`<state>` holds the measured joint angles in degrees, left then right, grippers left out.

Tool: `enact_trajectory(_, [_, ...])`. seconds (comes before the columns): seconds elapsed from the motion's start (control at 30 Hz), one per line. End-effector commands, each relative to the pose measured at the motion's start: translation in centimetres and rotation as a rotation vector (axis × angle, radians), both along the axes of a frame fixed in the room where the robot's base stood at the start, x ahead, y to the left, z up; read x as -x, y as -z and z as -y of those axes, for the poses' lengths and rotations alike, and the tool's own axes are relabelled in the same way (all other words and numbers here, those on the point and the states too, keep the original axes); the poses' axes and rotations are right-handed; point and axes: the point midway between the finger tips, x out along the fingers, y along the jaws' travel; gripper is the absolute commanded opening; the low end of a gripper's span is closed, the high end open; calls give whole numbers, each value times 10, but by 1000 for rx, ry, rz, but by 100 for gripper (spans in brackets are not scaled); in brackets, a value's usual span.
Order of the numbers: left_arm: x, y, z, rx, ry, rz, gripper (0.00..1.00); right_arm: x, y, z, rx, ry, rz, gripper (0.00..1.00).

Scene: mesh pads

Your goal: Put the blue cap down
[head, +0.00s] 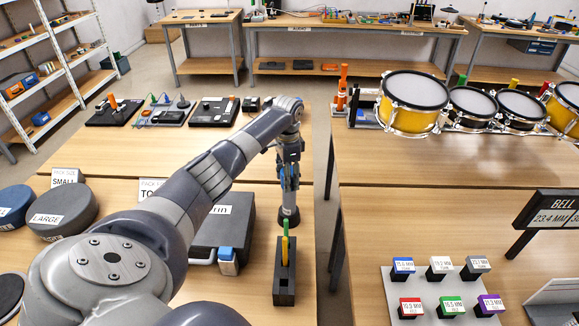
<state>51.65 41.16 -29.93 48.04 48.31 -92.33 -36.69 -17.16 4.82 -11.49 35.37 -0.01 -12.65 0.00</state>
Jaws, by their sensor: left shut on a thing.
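My left gripper (289,180) points straight down over the right part of the near left table. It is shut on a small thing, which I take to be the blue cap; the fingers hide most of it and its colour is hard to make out. A dark round piece (289,215) shows just below the fingers. A black slotted block (284,285) stands on the table in front of the gripper, with a green and yellow upright piece (285,240) in it. My right gripper is not in view.
A dark case (222,225) lies left of the gripper, partly behind my arm. Round grey pads (62,210) lie at far left. A gap separates this table from the right table (400,180), which holds drums (415,100) and several small colour-topped blocks (440,285).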

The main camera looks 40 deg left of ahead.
Motion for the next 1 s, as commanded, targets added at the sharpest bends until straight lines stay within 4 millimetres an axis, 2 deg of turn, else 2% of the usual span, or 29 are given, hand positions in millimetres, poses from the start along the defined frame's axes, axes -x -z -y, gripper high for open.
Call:
enact_trajectory(0.03, [1,3,1,1,1,-5,20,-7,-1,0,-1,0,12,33])
enact_trajectory(0.13, [2,3,1,0,1,-6,20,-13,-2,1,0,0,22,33])
enact_trajectory(0.17, [2,3,1,0,0,-6,52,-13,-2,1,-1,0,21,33])
enact_trajectory(0.2, [2,3,1,1,0,-6,61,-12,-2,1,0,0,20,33])
enact_trajectory(0.23, [2,3,1,0,0,-6,66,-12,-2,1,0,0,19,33])
enact_trajectory(0.67, [0,-5,0,0,0,0,66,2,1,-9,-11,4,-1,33])
enact_trajectory(0.77, [-1,-18,0,0,0,2,66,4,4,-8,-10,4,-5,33])
enact_trajectory(1.0, [-1,-69,0,0,0,3,66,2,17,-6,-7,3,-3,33])
